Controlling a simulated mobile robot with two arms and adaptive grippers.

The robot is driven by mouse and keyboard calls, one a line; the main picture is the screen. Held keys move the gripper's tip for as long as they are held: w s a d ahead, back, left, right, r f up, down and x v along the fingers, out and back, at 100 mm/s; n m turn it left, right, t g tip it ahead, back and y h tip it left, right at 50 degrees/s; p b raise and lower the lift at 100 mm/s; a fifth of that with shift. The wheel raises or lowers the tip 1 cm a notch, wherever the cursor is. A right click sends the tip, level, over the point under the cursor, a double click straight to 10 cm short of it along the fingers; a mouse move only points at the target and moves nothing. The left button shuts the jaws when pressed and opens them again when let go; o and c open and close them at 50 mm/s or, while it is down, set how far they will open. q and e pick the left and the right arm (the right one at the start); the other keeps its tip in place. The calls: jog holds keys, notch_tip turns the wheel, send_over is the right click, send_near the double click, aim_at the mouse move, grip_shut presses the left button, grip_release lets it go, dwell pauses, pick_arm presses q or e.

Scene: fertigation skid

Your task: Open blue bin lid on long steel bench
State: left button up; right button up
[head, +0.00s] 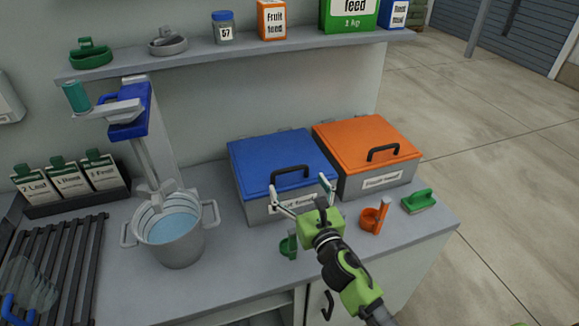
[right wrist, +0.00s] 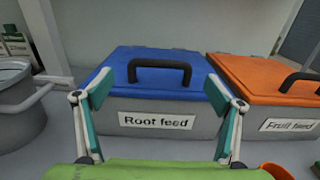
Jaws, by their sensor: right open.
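The blue bin lid (head: 272,158) lies shut on a grey bin labelled "Root feed" (right wrist: 157,121) on the long steel bench (head: 225,272). A black bar handle (head: 289,172) stands on the lid's front part; it also shows in the right wrist view (right wrist: 160,66). My right gripper (head: 301,190) is open and empty at the front of this bin. In the right wrist view its fingers (right wrist: 160,103) spread on either side of the label, with the handle beyond and between them. I cannot tell whether a finger touches the bin. My left gripper is not in view.
An orange-lidded bin (head: 366,143) stands close on the right. An orange scoop (head: 375,215), a green-handled brush (head: 419,201) and a green cup (head: 288,246) lie near the front edge. A steel pot of water (head: 172,234) stands left. A shelf (head: 225,52) runs above.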

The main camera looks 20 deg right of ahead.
aim_at(289, 168)
jog(key=w, duration=0.5)
jog(key=shift+w+a, duration=0.1)
jog(key=shift+a, duration=0.05)
jog(key=shift+w, duration=0.7)
jog(key=shift+w+f, duration=0.1)
jog(key=shift+w, duration=0.15)
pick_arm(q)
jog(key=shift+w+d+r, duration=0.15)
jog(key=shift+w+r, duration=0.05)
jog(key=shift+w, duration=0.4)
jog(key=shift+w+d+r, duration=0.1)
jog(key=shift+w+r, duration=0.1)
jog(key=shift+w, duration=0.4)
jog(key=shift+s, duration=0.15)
